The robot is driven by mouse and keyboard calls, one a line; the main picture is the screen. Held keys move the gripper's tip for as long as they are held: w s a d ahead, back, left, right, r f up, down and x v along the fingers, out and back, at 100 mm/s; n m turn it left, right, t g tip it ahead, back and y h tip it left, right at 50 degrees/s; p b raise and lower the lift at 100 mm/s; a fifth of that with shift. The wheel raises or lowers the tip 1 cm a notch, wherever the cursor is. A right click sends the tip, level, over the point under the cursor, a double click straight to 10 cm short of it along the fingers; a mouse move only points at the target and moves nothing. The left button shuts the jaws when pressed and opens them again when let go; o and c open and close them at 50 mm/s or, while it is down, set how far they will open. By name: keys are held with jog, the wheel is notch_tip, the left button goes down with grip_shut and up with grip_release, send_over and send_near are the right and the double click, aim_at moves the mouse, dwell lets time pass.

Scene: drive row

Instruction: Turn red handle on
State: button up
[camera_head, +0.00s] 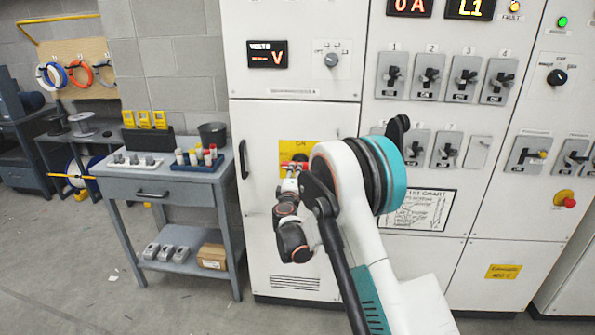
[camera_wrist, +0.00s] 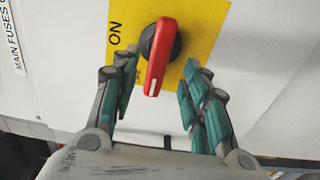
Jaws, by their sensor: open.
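The red handle (camera_wrist: 159,58) sits on a round black base on a yellow plate (camera_wrist: 201,27) in the wrist view. The word ON is printed on the plate, left of the handle. The handle's white-marked end points down in the picture, towards my gripper. My gripper (camera_wrist: 161,105) is open, with one finger on each side of the handle's lower end and a gap on both sides. In the head view my arm hides most of the handle; the yellow plate (camera_head: 290,149) shows with a bit of red at its lower part.
The plate is on a white cabinet (camera_head: 275,118) with a black door handle (camera_head: 243,159) at its left. A grey workbench (camera_head: 168,187) with small parts stands to the left. More switches (camera_head: 431,76) and a red emergency button (camera_head: 569,202) are on the right panels. The floor in front is clear.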

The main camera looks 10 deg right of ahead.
jog(key=b+x, duration=0.1)
jog(key=x, duration=0.6)
jog(key=shift+s+b, duration=0.1)
jog(key=shift+b, duration=0.25)
grip_shut()
